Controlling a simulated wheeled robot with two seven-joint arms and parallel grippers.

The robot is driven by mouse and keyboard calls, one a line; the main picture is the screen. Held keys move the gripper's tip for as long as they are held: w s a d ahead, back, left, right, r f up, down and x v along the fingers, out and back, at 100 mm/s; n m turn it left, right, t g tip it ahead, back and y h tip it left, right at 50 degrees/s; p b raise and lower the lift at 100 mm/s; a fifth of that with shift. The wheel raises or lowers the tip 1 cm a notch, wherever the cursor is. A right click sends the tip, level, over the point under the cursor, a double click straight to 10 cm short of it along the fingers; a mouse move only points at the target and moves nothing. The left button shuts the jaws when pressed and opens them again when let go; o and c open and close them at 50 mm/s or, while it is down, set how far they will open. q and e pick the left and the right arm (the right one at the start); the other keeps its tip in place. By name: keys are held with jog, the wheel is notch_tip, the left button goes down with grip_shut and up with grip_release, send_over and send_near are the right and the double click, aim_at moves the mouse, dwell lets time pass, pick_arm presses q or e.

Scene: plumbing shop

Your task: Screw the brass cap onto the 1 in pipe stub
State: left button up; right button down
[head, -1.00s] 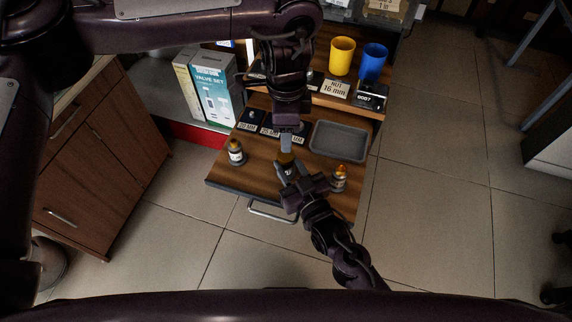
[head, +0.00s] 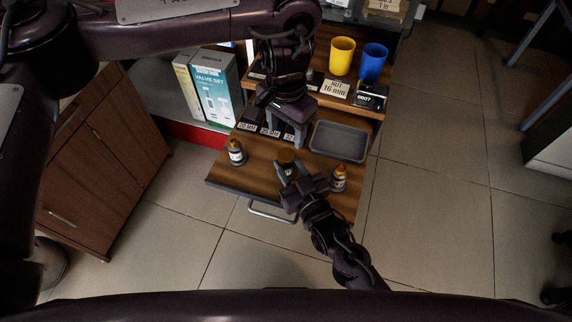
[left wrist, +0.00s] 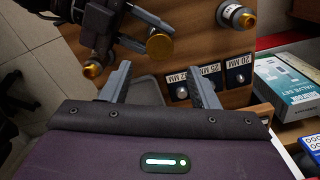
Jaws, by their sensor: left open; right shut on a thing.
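The brass cap (head: 286,155) sits at the top of the middle pipe stub on the wooden drawer board; its round brass face also shows in the left wrist view (left wrist: 160,45). I cannot tell how far it is threaded. My right gripper (head: 287,170) is shut around the middle stub, just below the cap; the stub is mostly hidden. My left gripper (head: 289,132) is open and empty, above and behind the cap, apart from it. Its spread fingers show in the left wrist view (left wrist: 160,86).
Similar stubs with orange-brass tops stand left (head: 236,153) and right (head: 339,178). A grey tray (head: 340,153) lies at the back right, beside size labels (head: 268,131). Yellow (head: 342,57) and blue (head: 374,65) cups stand on the shelf behind. A valve set box (head: 215,88) stands left.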

aim_at(286, 154)
pick_arm(q)
notch_tip(286, 154, down, 8)
jog(key=shift+r, duration=0.1)
dwell(0.4)
